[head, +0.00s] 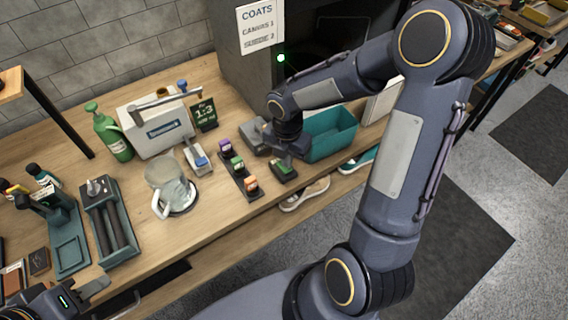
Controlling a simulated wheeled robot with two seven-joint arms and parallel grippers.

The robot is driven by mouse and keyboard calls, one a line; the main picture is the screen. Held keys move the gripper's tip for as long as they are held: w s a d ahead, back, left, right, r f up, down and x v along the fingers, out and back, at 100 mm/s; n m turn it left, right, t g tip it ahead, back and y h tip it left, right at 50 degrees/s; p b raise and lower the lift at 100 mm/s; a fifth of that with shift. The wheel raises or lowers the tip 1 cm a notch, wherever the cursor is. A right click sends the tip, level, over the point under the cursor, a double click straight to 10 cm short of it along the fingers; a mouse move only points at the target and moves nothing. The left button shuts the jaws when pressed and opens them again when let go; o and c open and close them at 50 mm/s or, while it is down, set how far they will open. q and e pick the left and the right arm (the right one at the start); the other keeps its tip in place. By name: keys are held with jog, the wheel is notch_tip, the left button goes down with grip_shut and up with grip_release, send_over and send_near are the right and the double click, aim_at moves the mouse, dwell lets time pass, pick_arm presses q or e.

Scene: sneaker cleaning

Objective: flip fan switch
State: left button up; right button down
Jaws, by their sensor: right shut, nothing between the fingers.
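A tall dark grey cabinet (232,75) stands at the back of the bench with a lit green light (281,58) on its front edge. I cannot make out a fan switch for certain, and my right arm crosses in front of the cabinet's opening. My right gripper (292,150) is shut and empty. It points down over the bench, just left of a teal bin (330,135) and above a small green-topped block (284,170). My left gripper (100,298) is at the bottom left, in front of the bench edge, partly cut off, and its jaw opening is unclear.
A white machine (157,128), a green bottle (110,135), a glass pitcher (168,185) and a rack of small coloured bottles (238,172) stand on the wooden bench (225,218). A teal tray with dark rollers (107,225) is at left. Sneakers (305,193) sit on the shelf below.

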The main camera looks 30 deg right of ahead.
jog(key=shift+f+b, duration=0.8)
jog(key=shift+f, duration=0.25)
dwell(0.5)
jog(key=shift+r, duration=0.1)
notch_tip(320, 180, up, 7)
jog(key=p, duration=0.6)
jog(key=shift+p, duration=0.3)
dwell(0.4)
